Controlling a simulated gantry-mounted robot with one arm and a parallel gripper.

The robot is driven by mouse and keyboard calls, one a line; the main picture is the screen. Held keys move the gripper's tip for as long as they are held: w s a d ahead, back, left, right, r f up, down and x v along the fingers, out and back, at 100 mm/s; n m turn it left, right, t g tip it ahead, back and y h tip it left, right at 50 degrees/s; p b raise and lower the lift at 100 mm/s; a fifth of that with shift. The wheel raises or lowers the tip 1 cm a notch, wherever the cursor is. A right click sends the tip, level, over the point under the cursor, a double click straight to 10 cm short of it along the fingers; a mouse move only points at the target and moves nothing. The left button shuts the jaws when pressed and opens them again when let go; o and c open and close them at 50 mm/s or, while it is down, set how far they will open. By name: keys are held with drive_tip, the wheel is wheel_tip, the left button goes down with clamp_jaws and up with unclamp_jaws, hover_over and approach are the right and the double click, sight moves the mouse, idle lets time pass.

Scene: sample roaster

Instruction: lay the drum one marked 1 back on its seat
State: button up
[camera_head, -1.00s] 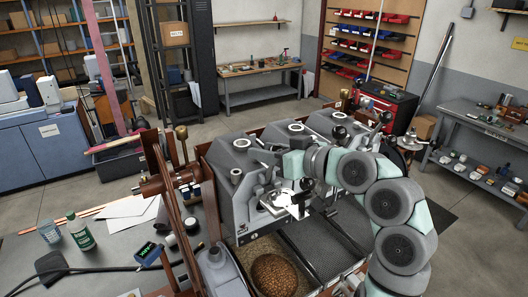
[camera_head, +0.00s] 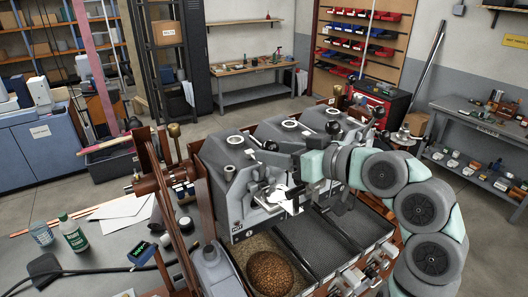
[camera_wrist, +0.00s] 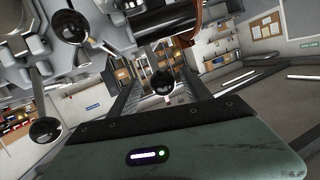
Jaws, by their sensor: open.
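The nearest roasting unit (camera_head: 226,180) at the left of the roaster row has a grey body and a bright metal plate (camera_head: 273,193) on its front. A "1" shows on the front of the tray below it. Which part is drum one, and whether it rests on its seat, I cannot tell. My gripper (camera_head: 285,160) reaches leftward to the front of the units, near a black ball knob (camera_head: 270,146). It is open; its fingers are small and dark there. In the wrist view a black ball (camera_wrist: 162,83) shows ahead, apart from the green casing (camera_wrist: 180,150).
A round heap of brown beans (camera_head: 270,272) lies in the front left tray. A dark mesh tray (camera_head: 318,243) is beside it. Further units with black knobs stand behind. A bench with a green bottle (camera_head: 74,233) and papers is at left.

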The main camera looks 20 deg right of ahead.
drive_tip(key=v, duration=0.5)
drive_tip(key=shift+s+d, duration=0.1)
drive_tip(key=shift+s, duration=0.1)
